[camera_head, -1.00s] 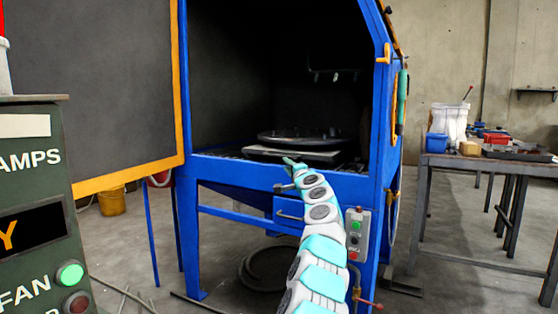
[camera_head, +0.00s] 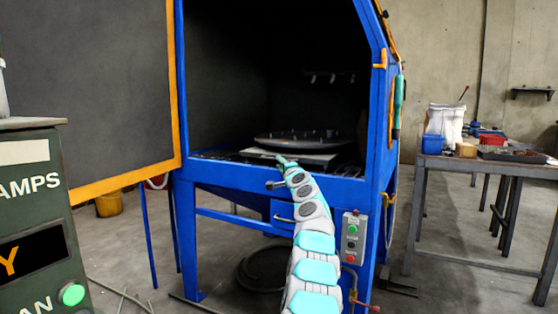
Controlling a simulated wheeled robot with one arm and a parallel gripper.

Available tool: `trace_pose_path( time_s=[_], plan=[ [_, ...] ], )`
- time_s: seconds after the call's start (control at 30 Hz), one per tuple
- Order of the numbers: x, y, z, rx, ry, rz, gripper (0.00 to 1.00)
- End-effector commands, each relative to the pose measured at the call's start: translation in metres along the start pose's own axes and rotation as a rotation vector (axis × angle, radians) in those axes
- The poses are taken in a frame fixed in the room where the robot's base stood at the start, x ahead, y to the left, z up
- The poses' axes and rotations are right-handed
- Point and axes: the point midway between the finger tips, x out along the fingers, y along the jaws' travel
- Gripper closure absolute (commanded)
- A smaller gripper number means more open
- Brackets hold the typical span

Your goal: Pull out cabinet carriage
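The blue blasting cabinet (camera_head: 240,172) stands open in the middle, its door swung out to the left. Inside, a grey carriage plate (camera_head: 322,157) carries a round dark turntable (camera_head: 302,142) just behind the front sill. My gripper (camera_head: 283,160) is at the end of my white and teal arm, over the sill at the carriage's front left edge. It is small in the picture, and I cannot tell whether its fingers are open or touch the carriage.
The dark door (camera_head: 90,90) with an orange frame hangs at the left. A green control panel (camera_head: 40,220) stands close at front left. A button box (camera_head: 353,238) is on the cabinet's right leg. A workbench (camera_head: 480,165) with tubs stands at right.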

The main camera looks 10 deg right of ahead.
Motion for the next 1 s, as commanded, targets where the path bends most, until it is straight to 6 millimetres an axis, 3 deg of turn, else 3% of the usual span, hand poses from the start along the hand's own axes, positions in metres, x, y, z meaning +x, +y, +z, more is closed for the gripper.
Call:
trace_pose_path(
  time_s=[0.4,0.8,1.0],
  plan=[
    [0.02,-0.003,-0.001,0.0,0.002,-0.002,0.73],
    [0.022,0.0,-0.001,0.002,0.002,-0.001,0.73],
    [0.022,-0.001,-0.001,0.002,0.001,-0.001,0.94]
  ],
)
